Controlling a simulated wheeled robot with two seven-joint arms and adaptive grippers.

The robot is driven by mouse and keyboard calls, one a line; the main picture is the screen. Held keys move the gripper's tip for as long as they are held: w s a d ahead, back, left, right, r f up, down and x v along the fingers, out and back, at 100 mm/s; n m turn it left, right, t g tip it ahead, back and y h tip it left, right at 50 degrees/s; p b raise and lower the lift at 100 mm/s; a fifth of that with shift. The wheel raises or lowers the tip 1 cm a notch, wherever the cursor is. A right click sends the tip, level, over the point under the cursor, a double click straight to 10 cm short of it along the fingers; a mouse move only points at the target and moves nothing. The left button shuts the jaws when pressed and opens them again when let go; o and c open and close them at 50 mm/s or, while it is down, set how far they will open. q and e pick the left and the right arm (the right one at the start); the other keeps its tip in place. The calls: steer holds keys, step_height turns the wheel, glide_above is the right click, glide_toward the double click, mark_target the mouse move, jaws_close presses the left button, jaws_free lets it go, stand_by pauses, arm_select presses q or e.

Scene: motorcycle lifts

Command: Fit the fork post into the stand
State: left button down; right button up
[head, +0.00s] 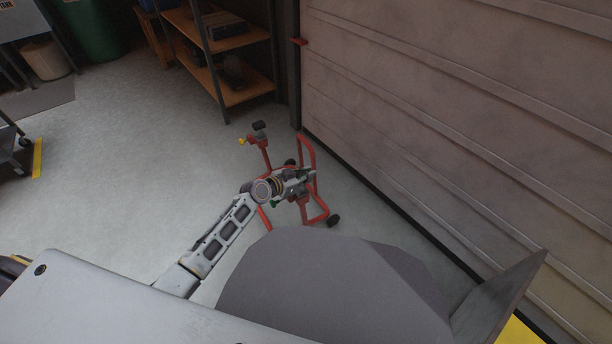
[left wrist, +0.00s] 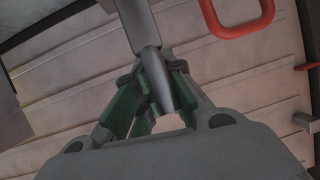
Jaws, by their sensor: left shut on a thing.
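The red stand (head: 312,152) is on the floor beside the big panelled door, with black wheels and tubular frame. A red upright (head: 264,153) with a yellow knob and a black top stands at its left. My left gripper (head: 304,178) is over the stand and partly hides it. In the left wrist view, my left gripper (left wrist: 158,82) has its green fingers shut on a grey rod, seemingly the fork post (left wrist: 140,25). A red tube loop of the stand (left wrist: 238,30) shows beyond, at upper right. Whether the post touches the stand I cannot tell. My right gripper is out of view.
The panelled door (head: 470,90) rises close on the right of the stand. A shelf unit (head: 240,94) with dark items stands behind it. Open floor (head: 130,150) lies to the left. A large grey panel (head: 330,285) covers the near foreground.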

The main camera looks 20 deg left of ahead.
arm_select(q)
steer(key=shift+f+b, duration=0.3)
stand_by(0.5)
steer(key=c, duration=1.4)
jaws_free()
steer(key=shift+c, duration=0.2)
steer(key=v, duration=1.2)
steer(key=shift+w+r, duration=0.1)
steer(key=shift+a, duration=0.1)
